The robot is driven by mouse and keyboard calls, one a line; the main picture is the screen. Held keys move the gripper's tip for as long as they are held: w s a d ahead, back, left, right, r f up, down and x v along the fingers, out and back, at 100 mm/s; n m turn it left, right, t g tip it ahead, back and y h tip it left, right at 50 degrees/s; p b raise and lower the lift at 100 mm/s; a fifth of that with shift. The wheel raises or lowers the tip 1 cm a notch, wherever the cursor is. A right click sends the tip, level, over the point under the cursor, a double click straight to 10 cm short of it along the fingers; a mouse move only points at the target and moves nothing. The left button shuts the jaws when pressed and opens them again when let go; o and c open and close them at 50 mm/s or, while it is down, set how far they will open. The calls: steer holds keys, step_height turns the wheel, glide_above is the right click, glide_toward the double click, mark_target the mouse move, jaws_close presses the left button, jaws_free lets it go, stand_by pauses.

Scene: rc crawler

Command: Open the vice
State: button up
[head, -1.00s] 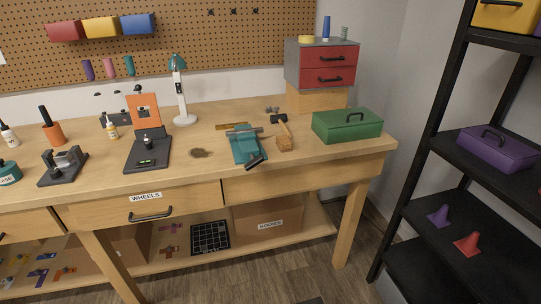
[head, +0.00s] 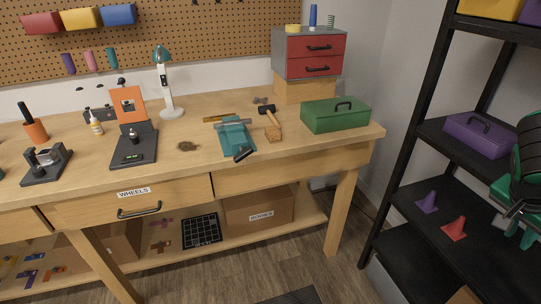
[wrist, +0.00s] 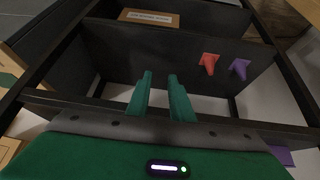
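My green gripper (head: 514,222) is at the right edge of the head view, by the black shelf and well away from the vice. In the wrist view its two green fingers (wrist: 160,92) stand apart with nothing between them. The vice is not in the wrist view.
A green toolbox (head: 336,115) stands farther right on the bench. The black shelf (head: 452,190) holds a purple box (head: 478,135), with purple (head: 427,202) and red (head: 455,229) cones lower down. The floor before the bench is mostly clear.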

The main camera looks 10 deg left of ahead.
steer(key=w+a+r+m+t+h, duration=0.15)
steer(key=w+a+t, duration=0.45)
steer(key=w+a, duration=0.7)
steer(key=w+a+n+t+y, duration=0.1)
steer(key=w+a+t, duration=0.25)
steer(key=a, duration=0.45)
steer(key=w+a+n+t+y, duration=0.1)
steer(key=w+a+t+y, duration=0.2)
steer(key=a, duration=0.5)
steer(key=n+y, duration=0.6)
steer(key=y, duration=0.7)
glide_toward(244, 157)
steer(key=shift+h, duration=0.45)
steer(key=x, duration=1.1)
steer(key=shift+a+r, duration=0.2)
steer(key=shift+a, duration=0.05)
jaws_close()
